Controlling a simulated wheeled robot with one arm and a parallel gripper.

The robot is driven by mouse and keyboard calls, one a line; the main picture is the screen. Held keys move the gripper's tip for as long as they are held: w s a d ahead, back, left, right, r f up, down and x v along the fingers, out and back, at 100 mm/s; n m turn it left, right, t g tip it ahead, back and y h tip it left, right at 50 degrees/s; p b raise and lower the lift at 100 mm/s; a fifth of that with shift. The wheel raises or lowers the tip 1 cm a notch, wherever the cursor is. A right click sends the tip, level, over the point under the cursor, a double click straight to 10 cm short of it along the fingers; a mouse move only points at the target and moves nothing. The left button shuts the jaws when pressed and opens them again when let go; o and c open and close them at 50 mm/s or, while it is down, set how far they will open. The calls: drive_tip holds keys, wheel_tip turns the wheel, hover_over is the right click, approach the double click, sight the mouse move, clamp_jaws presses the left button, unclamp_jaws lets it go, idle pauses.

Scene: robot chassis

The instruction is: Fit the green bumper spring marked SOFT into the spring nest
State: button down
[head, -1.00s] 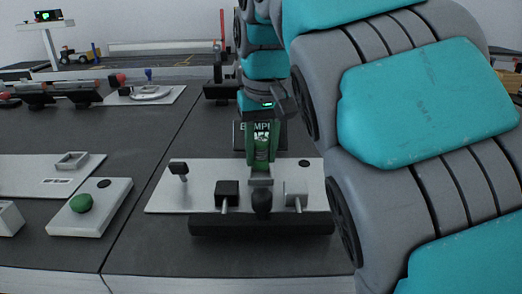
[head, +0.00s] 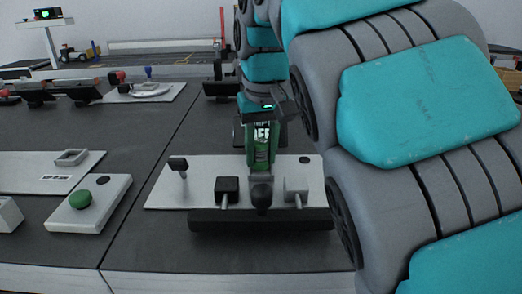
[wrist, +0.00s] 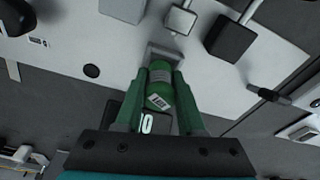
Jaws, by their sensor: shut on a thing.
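My gripper (head: 262,165) is shut on a green spring (wrist: 160,88), a short cylinder with a white label. The label's print is too small to read. The gripper's green fingers lie on either side of the spring in the wrist view. The spring nest, a grey square bracket (wrist: 152,52) on the pale plate (head: 215,190), stands right at the far end of the spring in the wrist view. I cannot tell whether the spring touches it or is inside. In the head view, the fingers and a black knob hide the nest.
A black bar (head: 225,222) with a round black knob (head: 261,197) runs along the plate's front. A black block (head: 227,188) and a grey block (head: 296,187) stand on posts beside it. A green button box (head: 88,206) is at the left.

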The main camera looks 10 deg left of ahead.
sight(262, 142)
drive_tip(key=shift+f, duration=0.25)
drive_tip(key=shift+c, duration=2.2)
unclamp_jaws()
drive_tip(key=shift+r, duration=0.1)
drive_tip(key=shift+r, duration=0.9)
drive_tip(key=r+p, duration=0.1)
drive_tip(key=r, duration=0.1)
drive_tip(key=r+p, duration=0.1)
drive_tip(key=r, duration=0.1)
drive_tip(key=s+r+p, duration=0.1)
drive_tip(key=r, duration=0.1)
drive_tip(key=shift+d+p, duration=0.25)
drive_tip(key=shift+p, duration=0.15)
drive_tip(key=shift+f, duration=0.1)
